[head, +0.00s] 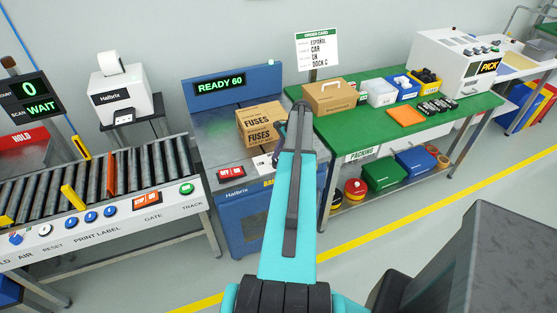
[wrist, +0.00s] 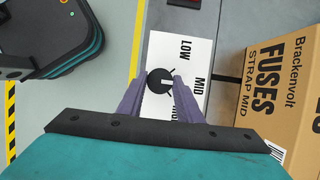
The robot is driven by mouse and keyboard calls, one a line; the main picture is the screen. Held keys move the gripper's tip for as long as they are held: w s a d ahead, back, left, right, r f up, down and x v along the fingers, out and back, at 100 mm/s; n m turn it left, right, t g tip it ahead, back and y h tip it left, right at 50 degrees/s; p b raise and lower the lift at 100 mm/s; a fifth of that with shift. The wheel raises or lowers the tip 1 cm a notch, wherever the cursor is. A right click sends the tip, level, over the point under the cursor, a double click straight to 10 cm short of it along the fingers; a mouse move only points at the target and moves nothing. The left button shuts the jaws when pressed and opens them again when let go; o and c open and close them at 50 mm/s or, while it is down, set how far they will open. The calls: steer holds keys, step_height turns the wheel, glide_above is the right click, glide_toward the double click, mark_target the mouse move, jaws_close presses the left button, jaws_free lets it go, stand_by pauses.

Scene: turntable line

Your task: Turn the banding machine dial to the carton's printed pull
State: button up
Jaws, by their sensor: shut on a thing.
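The banding machine (head: 238,188) is blue with a grey top. A display on it reads READY 60. The carton (head: 258,122) stands on its top; in the wrist view the carton (wrist: 288,85) reads FUSES, STRAP MID. The black round dial (wrist: 160,80) sits on a white plate (wrist: 188,62) marked LOW and MID, with a third label partly hidden by a finger. My gripper (wrist: 157,84) is shut on the dial, one purple finger on each side. The dial carries a short white mark; I cannot tell exactly which label it faces. My arm hides the dial in the head view.
A red switch (head: 231,173) is on the machine's front left. A roller conveyor (head: 95,180) stands to the left. A green packing table (head: 375,125) with boxes and bins stands to the right. An order card (head: 317,50) stands behind. The carton is close beside the dial plate.

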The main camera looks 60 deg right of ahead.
steer(key=shift+d, duration=0.15)
steer(key=o, duration=1)
steer(key=shift+o, duration=0.2)
steer(key=b+v, duration=0.3)
steer(key=v, duration=1)
steer(key=shift+r+b, duration=0.4)
